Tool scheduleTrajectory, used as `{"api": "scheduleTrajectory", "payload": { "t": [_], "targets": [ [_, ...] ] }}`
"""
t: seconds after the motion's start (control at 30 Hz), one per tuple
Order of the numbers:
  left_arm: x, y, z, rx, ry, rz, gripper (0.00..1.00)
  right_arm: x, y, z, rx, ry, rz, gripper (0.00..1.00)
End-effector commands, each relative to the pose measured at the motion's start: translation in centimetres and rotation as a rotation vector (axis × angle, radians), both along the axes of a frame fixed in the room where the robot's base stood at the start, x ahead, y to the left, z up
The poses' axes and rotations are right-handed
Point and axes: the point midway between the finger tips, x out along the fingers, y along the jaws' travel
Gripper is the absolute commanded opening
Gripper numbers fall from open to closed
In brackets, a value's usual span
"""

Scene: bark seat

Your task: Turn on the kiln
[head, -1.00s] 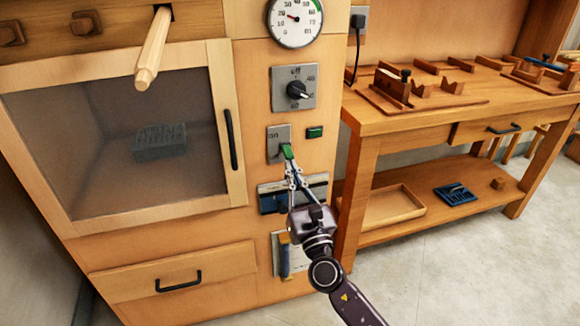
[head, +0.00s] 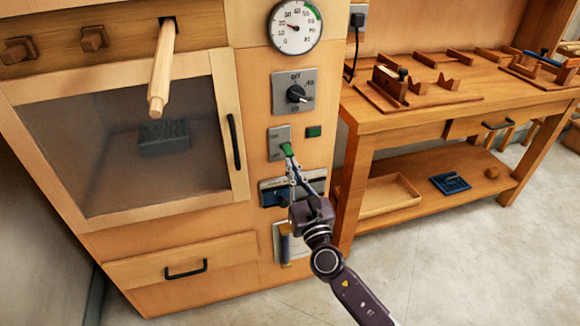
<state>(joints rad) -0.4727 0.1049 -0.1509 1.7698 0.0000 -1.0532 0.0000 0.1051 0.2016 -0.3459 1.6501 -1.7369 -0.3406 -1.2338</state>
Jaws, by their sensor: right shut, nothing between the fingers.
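The kiln is a wooden cabinet with a glass door (head: 150,165) that is closed. On its right panel are a round gauge (head: 294,26), a dial plate marked "off" with a black knob (head: 296,94), and a grey switch plate (head: 278,136). A small green indicator (head: 314,132) sits right of the switch plate. My right gripper (head: 288,153) is shut, with its fingertips at the lower right of the switch plate, at a green piece there. The fingertips hide part of that switch, so its position cannot be told. My left gripper is not in view.
A wooden peg (head: 163,70) juts out above the kiln door. A blue-edged slot plate (head: 272,191) lies below the switch. A workbench (head: 390,127) with a lower shelf, holding a wooden tray (head: 388,197) and blue rack (head: 450,183), stands right. The floor in front is clear.

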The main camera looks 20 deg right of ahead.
Motion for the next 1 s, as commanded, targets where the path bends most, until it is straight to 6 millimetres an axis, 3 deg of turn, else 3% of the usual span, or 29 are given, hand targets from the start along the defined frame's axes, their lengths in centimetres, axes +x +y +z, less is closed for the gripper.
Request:
{"api": "scheduleTrajectory", "payload": {
  "t": [0.5, 0.83, 1.0],
  "targets": [
    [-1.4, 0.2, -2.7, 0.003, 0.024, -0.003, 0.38, -0.2, 0.0, 0.6, 0.001, 0.011, 0.000, 0.00],
    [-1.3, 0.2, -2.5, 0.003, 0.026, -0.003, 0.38, -0.2, -0.1, 0.3, 0.000, 0.011, 0.000, 0.00],
    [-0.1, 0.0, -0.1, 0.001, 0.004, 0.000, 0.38, 0.0, -0.5, -0.4, -0.002, 0.011, 0.001, 0.00]
  ]
}}
